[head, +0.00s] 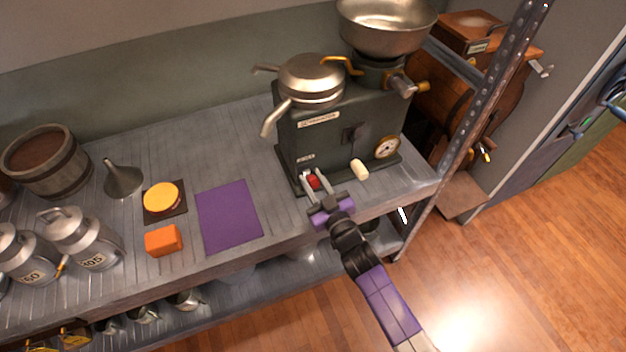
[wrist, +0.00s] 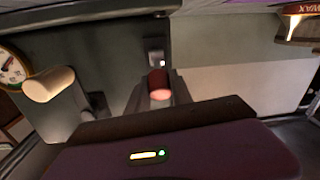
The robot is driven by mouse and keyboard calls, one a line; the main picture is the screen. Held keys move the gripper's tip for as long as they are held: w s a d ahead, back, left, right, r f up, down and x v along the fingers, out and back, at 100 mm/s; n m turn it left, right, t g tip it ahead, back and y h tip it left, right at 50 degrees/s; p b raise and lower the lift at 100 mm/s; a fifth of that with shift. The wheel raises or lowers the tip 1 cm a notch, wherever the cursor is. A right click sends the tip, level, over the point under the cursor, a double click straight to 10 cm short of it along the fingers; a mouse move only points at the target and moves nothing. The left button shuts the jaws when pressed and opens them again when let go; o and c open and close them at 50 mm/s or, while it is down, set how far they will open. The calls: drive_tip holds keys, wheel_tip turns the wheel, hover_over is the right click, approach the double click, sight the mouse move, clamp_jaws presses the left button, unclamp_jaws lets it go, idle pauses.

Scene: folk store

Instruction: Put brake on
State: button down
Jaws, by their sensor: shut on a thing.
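A dark green machine (head: 345,135) stands on the grey bench, with a metal bowl on top, two metal spouts and a dial. A red knob (head: 313,181) sits low on its front left. My gripper (head: 317,187) reaches up to that spot, its fingers on either side of the red knob. In the wrist view the red knob (wrist: 159,85) shows between the fingers, its round end facing the camera. The gripper is shut on it. A cream handle (head: 360,170) sticks out of the machine to the right; it also shows in the wrist view (wrist: 48,84). The labels are too small to read.
A purple mat (head: 229,215), an orange block (head: 163,240) and a yellow disc on a dark square (head: 161,198) lie left of the machine. Metal cans (head: 80,238), a funnel (head: 122,180) and a wooden tub (head: 46,160) stand further left. A metal post (head: 486,95) rises at the right.

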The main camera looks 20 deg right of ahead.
drive_tip(key=shift+f, duration=0.1)
drive_tip(key=shift+f+b, duration=0.3)
drive_tip(key=shift+b, duration=0.55)
drive_tip(key=shift+f+t+b, duration=0.2)
drive_tip(key=shift+t+b, duration=0.2)
drive_tip(key=shift+b, duration=0.85)
drive_tip(key=shift+s+b, duration=0.1)
drive_tip(key=shift+b, duration=0.45)
drive_tip(key=t+b, duration=0.1)
drive_tip(key=b, duration=0.2)
drive_tip(key=shift+f, duration=0.2)
drive_tip(key=t+b, duration=0.1)
drive_tip(key=b, duration=0.4)
drive_tip(key=f+t+b, duration=0.1)
drive_tip(key=t+b, duration=0.1)
drive_tip(key=b, duration=0.4)
drive_tip(key=shift+s+f+y, duration=0.15)
drive_tip(key=shift+s+y, duration=0.05)
drive_tip(key=shift+y, duration=0.1)
drive_tip(key=shift+t+b, duration=0.3)
drive_tip(key=shift+b, duration=0.7)
drive_tip(key=shift+r, duration=0.2)
